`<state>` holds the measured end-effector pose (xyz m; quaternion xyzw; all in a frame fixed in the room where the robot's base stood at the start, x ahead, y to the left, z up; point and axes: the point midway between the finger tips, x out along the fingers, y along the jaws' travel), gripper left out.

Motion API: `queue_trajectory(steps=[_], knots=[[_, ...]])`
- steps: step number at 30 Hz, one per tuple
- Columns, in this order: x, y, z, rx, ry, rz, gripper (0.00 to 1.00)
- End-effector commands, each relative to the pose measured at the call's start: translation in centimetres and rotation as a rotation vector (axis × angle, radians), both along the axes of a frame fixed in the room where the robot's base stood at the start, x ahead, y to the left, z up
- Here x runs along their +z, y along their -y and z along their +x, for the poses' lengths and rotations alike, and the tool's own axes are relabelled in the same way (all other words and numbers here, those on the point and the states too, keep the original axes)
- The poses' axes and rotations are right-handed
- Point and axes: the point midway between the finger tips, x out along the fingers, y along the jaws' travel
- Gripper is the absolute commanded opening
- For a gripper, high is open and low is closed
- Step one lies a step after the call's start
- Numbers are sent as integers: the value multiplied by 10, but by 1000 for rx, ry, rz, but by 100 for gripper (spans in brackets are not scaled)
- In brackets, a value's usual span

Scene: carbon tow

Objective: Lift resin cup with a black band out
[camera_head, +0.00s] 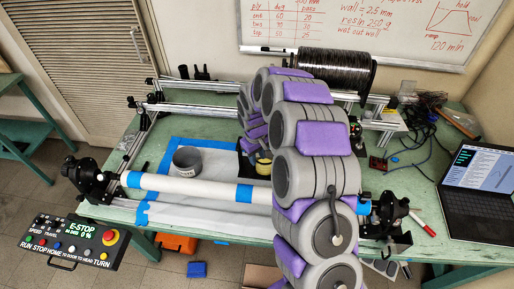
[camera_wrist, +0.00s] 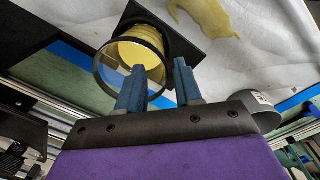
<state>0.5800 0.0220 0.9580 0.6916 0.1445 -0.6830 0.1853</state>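The resin cup (camera_wrist: 140,53) is a clear cup with yellow resin and a dark band, standing on a black square plate (camera_wrist: 188,28) in the wrist view. In the head view the yellow cup (camera_head: 264,168) shows just left of my arm, partly hidden by it. My gripper (camera_wrist: 159,74) has two blue fingers spread apart with nothing clamped between them. The left finger overlaps the cup's near edge in the picture; whether it touches cannot be told. My gripper is hidden behind my arm in the head view.
A grey cup (camera_head: 187,160) stands left on the white sheet edged with blue tape. A white tube (camera_head: 200,187) spans the table's front. A black spool (camera_head: 335,69) is behind. Cables and a laptop (camera_head: 480,185) are at right.

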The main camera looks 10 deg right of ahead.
Motion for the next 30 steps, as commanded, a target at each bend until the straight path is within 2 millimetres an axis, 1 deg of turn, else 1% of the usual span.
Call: queue_trajectory(steps=[1,3,9,15,23,26,30], knots=[[-11,-1,0,0,-1,0,35],[-22,0,1,0,1,0,35],[-47,3,1,0,-1,0,35],[-57,5,2,-1,1,4,35],[-58,3,2,0,2,1,35],[-58,3,2,0,3,1,27],[-57,3,2,0,3,1,14]])
